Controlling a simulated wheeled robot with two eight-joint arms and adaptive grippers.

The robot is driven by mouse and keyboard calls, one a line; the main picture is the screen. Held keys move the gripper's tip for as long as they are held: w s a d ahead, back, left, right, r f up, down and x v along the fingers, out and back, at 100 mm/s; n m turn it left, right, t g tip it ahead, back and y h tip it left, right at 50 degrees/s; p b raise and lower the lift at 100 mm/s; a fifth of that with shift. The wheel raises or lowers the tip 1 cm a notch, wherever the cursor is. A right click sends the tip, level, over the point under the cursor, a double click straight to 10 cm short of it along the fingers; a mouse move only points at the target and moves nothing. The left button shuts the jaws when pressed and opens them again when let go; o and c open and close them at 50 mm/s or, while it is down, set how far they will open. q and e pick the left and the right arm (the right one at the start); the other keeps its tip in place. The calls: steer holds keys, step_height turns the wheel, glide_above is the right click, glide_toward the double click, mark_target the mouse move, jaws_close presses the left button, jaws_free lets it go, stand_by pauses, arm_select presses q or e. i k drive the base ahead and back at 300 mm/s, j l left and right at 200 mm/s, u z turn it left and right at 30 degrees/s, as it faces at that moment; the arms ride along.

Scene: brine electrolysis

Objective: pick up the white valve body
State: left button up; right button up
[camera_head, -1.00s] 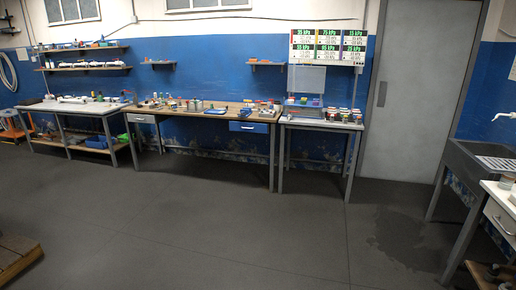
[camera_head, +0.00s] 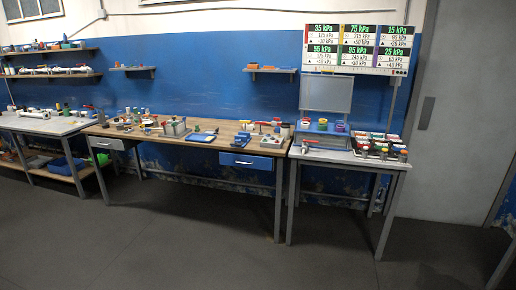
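I cannot single out the white valve body with certainty at this distance. A white tubular piece (camera_head: 35,114) lies on the grey left bench (camera_head: 75,126), and it is too small to identify surely. Small mixed parts, some pale, are spread over the wooden middle bench (camera_head: 215,140). Neither of my grippers shows in the head view.
A right table (camera_head: 350,158) holds several jars (camera_head: 380,147) below a pressure board (camera_head: 355,50). Wall shelves (camera_head: 50,71) carry pipe-like parts. A blue drawer (camera_head: 245,162) hangs under the middle bench. The dark floor (camera_head: 190,235) in front is clear.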

mark_target(249, 127)
steer(key=i, duration=2.5)
